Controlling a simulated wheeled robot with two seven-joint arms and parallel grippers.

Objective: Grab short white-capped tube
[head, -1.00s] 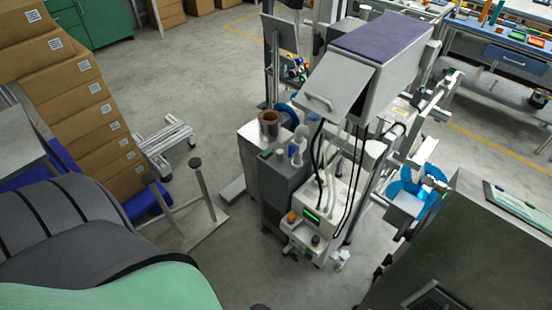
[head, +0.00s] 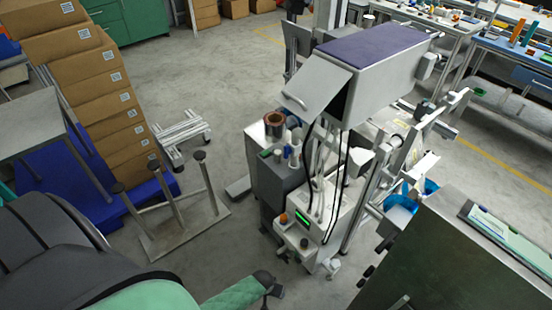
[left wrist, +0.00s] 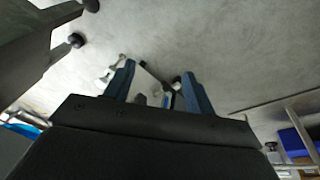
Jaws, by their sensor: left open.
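Small tubes stand on the grey box beside the machine in the head view. One is blue (head: 286,152) and a pale, tall one (head: 296,136) stands behind it. They are too small to tell which is the short white-capped tube. My left gripper (left wrist: 159,70) shows only in the left wrist view. Its two blue-grey fingers are apart, with grey floor and small white machine parts beyond them. No tube is clearly seen between the fingers. My right gripper is not in view.
The machine (head: 376,48) with hanging cables fills the centre. A brown reel (head: 274,121) sits on the grey box. A three-post stand (head: 180,232) and stacked cartons (head: 95,75) are left.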

